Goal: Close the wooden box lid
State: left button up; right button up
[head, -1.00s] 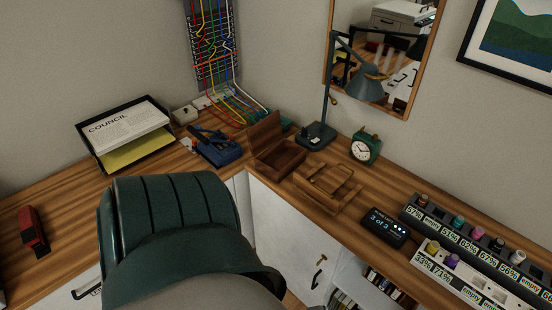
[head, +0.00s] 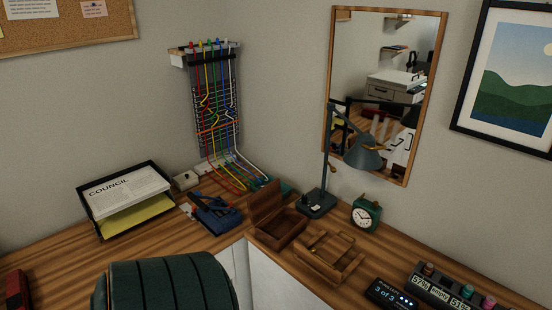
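The wooden box (head: 280,229) stands on the desk near the corner, left of the desk lamp. Its lid (head: 266,200) is raised and leans up at the back left side, so the box is open. The inside looks dark and I see nothing in it. Neither of my grippers shows in the head view.
A wooden frame-like holder (head: 329,258) sits right beside the box. The lamp (head: 317,203) and a green clock (head: 365,214) stand behind. A green chair (head: 168,284) blocks the front of the desk.

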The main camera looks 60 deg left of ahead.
aim_at(263, 202)
jog(key=i, duration=0.45)
jog(key=u, duration=2.25)
